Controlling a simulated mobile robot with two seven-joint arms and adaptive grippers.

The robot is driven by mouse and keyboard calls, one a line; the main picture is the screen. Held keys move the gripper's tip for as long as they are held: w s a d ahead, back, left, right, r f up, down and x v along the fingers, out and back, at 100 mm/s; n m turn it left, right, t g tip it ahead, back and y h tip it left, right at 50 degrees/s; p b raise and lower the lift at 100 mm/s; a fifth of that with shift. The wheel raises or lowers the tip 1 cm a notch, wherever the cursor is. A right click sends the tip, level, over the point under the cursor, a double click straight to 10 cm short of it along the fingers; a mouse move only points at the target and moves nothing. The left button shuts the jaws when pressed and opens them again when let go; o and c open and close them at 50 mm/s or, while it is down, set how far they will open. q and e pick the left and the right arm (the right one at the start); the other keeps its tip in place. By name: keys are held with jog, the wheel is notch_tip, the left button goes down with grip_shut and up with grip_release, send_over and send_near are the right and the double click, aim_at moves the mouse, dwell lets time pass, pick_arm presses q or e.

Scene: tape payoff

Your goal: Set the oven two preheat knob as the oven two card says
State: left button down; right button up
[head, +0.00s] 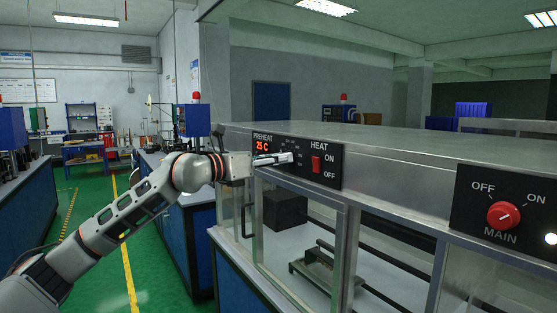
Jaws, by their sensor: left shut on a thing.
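A dark control panel (335,178) on the metal oven front carries a PREHEAT display (262,146) that reads 25 C in red. My left gripper (285,158) is at this panel, right of and below the display, shut on the preheat knob, which the fingers hide. The knob's pointer cannot be read; a few scale marks show around the fingers. A red HEAT switch (316,164) with ON and OFF labels sits just right of the gripper. No oven two card can be made out. My right gripper is not in view.
A second panel at the right holds a red MAIN knob (503,215) between OFF and ON, with a lit white lamp (550,238). Below are clear windows, dark rails and a black block (285,209).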

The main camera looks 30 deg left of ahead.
pick_arm(q)
jog(key=shift+m, duration=0.3)
jog(key=m+h, duration=0.1)
jog(key=m, duration=1.1)
jog(key=m+b, duration=0.1)
jog(key=m, duration=1)
jog(key=shift+f+m+h, duration=0.15)
jog(key=shift+m+h, duration=0.25)
jog(key=c, duration=1.8)
grip_release()
